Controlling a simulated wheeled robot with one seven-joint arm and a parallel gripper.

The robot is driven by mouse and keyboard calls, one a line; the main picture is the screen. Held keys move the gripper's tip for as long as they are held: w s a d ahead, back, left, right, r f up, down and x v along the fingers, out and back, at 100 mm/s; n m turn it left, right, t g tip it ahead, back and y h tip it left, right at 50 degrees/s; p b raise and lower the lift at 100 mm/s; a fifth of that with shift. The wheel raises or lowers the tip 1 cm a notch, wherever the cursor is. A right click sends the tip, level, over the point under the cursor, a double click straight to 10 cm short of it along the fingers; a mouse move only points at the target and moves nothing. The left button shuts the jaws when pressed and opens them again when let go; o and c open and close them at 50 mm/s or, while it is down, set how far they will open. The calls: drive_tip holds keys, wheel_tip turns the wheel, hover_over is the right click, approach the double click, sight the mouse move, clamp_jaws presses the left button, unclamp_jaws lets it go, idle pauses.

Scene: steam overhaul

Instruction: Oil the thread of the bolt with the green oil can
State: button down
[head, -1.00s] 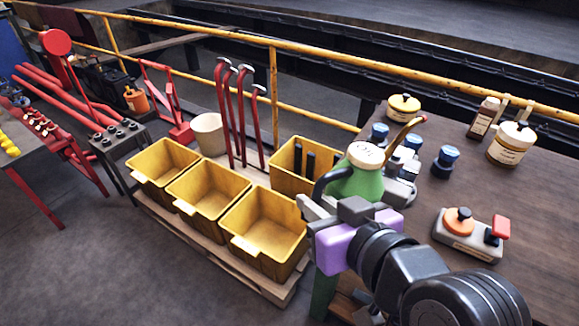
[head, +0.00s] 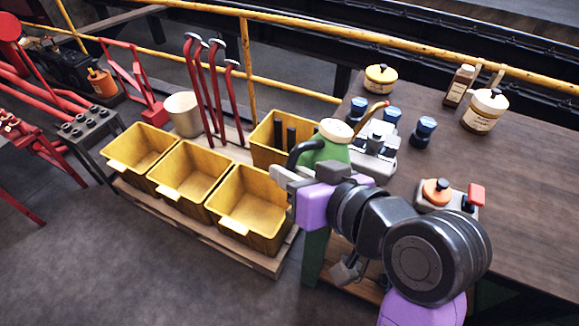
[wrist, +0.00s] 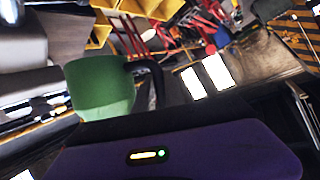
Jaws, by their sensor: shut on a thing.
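The green oil can (head: 322,155) has a cream top, a dark handle and a thin copper spout pointing right and up. My gripper (head: 292,180) is shut on the can's dark handle side and holds it at the left edge of the workbench. In the wrist view the can's green body (wrist: 100,88) and dark handle (wrist: 152,78) show just beyond the gripper. Several blue-topped dark pieces stand on the bench, one of them alone (head: 424,131). A grey block (head: 372,165) behind the can is partly hidden by it. I cannot tell which piece is the bolt, and no thread is clear.
Yellow bins (head: 248,208) stand on a pallet to the left. A yellow rail (head: 330,55) runs behind.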

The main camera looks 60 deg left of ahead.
sight(293, 158)
drive_tip(key=shift+w+r+m+g+p, duration=0.1)
drive_tip(key=shift+r+m+g+p, duration=0.55)
drive_tip(key=shift+r+p, duration=0.65)
drive_tip(key=shift+f, duration=0.2)
drive_tip(key=shift+d+r+p, duration=0.15)
drive_tip(key=shift+r+p, duration=0.15)
drive_tip(key=shift+p, duration=0.3)
drive_tip(key=shift+w+r+m+g+p, duration=0.3)
drive_tip(key=shift+r+p, duration=0.5)
drive_tip(key=shift+p, duration=0.65)
drive_tip(key=shift+w+r+p, duration=0.1)
drive_tip(key=shift+r+p, duration=0.25)
drive_tip(key=shift+p, duration=0.1)
drive_tip(key=shift+r+m+p, duration=0.15)
drive_tip(key=shift+m+p, duration=0.1)
drive_tip(key=shift+p, duration=0.05)
drive_tip(key=shift+f+b, duration=0.35)
drive_tip(key=shift+f, duration=0.05)
drive_tip(key=shift+f, duration=0.15)
